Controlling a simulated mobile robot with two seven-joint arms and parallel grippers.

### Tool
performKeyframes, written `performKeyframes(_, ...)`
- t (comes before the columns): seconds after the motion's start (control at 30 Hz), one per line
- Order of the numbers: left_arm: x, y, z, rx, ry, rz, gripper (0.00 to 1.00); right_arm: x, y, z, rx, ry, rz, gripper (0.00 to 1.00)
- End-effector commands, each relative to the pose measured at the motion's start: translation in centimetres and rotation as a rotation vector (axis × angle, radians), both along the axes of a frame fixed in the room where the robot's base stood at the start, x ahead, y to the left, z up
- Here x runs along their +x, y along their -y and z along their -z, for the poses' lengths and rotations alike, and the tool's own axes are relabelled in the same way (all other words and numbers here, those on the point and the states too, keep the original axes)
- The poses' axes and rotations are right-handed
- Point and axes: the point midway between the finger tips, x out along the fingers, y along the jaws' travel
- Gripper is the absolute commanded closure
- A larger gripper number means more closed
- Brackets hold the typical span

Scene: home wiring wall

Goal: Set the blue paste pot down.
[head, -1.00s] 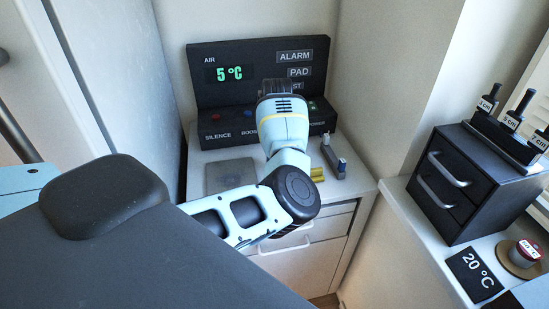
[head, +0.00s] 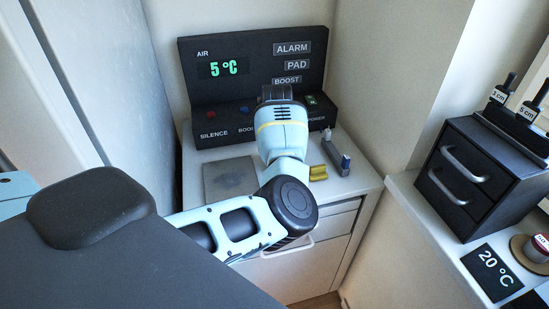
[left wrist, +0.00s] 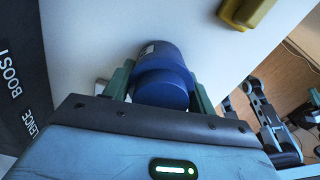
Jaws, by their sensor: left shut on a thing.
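The blue paste pot (left wrist: 162,78) shows in the left wrist view, between the green fingers of my left gripper (left wrist: 162,92). The gripper is shut on it. The white counter top (left wrist: 90,25) is behind the pot; I cannot tell whether the pot touches it. In the head view my left wrist hides the pot and the fingers, in front of the black control panel (head: 225,119). My right gripper is not seen in the head view.
A grey plate (head: 230,178) lies on the counter left of my arm. A yellow piece (head: 318,173) and a grey block (head: 337,158) lie to the right. The panel display (head: 223,68) reads 5 °C. A black drawer box (head: 480,180) stands on the right shelf.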

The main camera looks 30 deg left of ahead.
Motion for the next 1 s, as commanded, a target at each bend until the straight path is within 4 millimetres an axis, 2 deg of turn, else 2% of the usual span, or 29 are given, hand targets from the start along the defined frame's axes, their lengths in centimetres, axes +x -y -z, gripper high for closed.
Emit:
performKeyframes(0.1, 0.1, 0.0, -0.4, 0.001, 0.005, 0.000, 0.80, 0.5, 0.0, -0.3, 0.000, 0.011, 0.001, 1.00)
performKeyframes(0.3, 0.0, 0.0, 0.1, 0.001, 0.003, 0.000, 0.80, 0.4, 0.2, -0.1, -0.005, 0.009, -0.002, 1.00)
performKeyframes(0.33, 0.0, 0.0, 0.2, 0.000, 0.001, 0.000, 0.41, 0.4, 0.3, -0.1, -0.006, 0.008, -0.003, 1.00)
performKeyframes(0.5, 0.0, 0.0, 0.2, 0.000, 0.001, 0.000, 0.22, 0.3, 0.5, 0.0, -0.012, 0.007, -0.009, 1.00)
performKeyframes(0.8, 0.0, 0.0, 0.0, 0.000, 0.002, 0.000, 0.22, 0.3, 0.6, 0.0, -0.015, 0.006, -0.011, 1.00)
performKeyframes(1.0, 0.1, 0.0, -2.3, 0.000, 0.006, 0.000, 0.22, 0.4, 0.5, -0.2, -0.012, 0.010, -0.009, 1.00)
